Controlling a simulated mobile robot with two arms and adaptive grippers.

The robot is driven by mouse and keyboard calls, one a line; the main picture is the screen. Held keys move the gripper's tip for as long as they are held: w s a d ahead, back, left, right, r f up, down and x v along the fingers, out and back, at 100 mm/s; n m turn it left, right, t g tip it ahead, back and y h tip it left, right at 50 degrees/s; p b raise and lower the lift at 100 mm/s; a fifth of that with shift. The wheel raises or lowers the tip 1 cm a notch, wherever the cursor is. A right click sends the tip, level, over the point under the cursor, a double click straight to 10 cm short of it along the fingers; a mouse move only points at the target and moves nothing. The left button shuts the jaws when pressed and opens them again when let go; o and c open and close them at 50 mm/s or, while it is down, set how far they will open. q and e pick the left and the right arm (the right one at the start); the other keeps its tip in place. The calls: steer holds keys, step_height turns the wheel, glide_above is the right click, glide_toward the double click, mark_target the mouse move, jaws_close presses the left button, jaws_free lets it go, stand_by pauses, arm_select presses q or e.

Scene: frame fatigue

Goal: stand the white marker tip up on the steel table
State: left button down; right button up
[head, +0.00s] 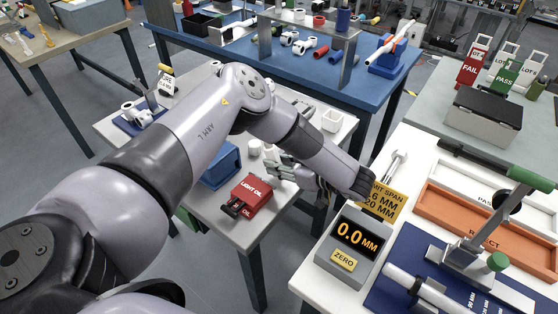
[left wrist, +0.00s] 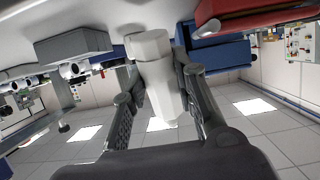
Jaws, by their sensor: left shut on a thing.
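My left gripper (head: 284,172) is low over the grey-topped steel table (head: 212,212), behind the red LIGHT OIL box, with my forearm reaching back over the white bench. In the left wrist view the left gripper (left wrist: 160,100) is shut on a thick white faceted piece, the white marker (left wrist: 155,68). It lies lengthwise between the two fingers, and one end is close to the pale surface at the top of the picture. I cannot tell which end is the tip or whether it touches the table. In the head view the marker cannot be made out clearly. My right gripper is not in view.
The red LIGHT OIL box (head: 251,193) stands beside the gripper, with a blue bin (head: 222,166) to its left. A white container (head: 332,121) stands at the table's right. The white bench holds a display reading 0.0 MM (head: 357,240) and an orange REJECT tray (head: 455,220).

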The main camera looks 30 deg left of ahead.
arm_select(q)
steer(key=shift+f+b, duration=0.4)
steer(key=shift+f, duration=0.3)
stand_by(0.5)
steer(key=c, duration=1.2)
jaws_free()
steer(key=shift+r, duration=0.1)
step_height(320, 180, up, 10)
steer(key=shift+f, duration=0.1)
